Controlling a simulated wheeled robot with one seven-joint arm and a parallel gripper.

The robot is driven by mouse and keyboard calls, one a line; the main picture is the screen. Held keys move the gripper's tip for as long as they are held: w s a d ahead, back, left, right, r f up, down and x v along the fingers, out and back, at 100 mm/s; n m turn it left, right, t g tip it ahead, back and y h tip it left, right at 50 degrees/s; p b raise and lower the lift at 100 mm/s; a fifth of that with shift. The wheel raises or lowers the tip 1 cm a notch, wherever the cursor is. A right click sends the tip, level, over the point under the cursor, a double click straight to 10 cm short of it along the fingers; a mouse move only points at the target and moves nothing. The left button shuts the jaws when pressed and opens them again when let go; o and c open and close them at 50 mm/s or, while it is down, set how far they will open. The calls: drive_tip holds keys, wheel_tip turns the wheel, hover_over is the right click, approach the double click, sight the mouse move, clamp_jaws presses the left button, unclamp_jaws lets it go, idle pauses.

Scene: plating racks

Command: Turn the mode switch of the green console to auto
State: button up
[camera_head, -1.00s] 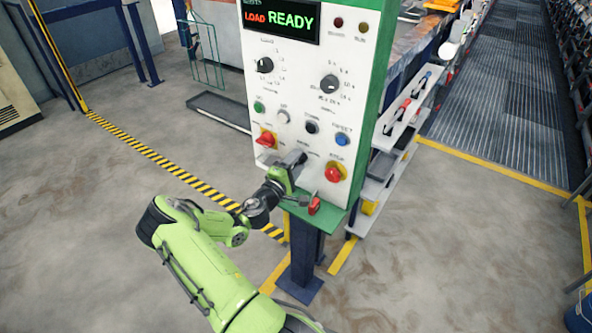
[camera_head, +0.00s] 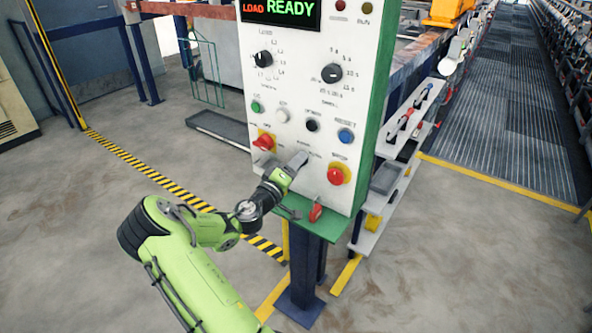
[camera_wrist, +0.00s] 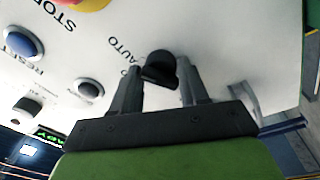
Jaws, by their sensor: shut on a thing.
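The green console (camera_head: 300,85) is a white panel with green edges on a dark post, with a lit display reading LOAD READY. The mode switch (camera_wrist: 158,68) is a small black knob low on the panel, between my fingers in the wrist view. The word AUTO is printed beside it. My gripper (camera_head: 299,158) reaches the panel's lower middle and is shut on this knob. In the head view the gripper hides the knob. In the wrist view my gripper (camera_wrist: 160,76) has a finger on either side of it. The knob's exact pointing direction is hard to tell.
A red stop button (camera_head: 335,175) on yellow sits right of my gripper, and a red switch (camera_head: 264,142) to the left. A blue reset button (camera_head: 346,136) and a black button (camera_head: 312,125) are above. A red-tagged item (camera_head: 316,212) is on the green ledge below.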

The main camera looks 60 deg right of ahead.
drive_tip(key=shift+w+f, duration=0.1)
drive_tip(key=shift+f, duration=0.15)
drive_tip(key=o, duration=0.9)
drive_tip(key=shift+r, duration=0.15)
drive_tip(key=w+a+f, duration=0.1)
drive_tip(key=a, duration=1.4)
drive_tip(key=shift+w+a+f, duration=0.15)
drive_tip(key=shift+w+a, duration=0.2)
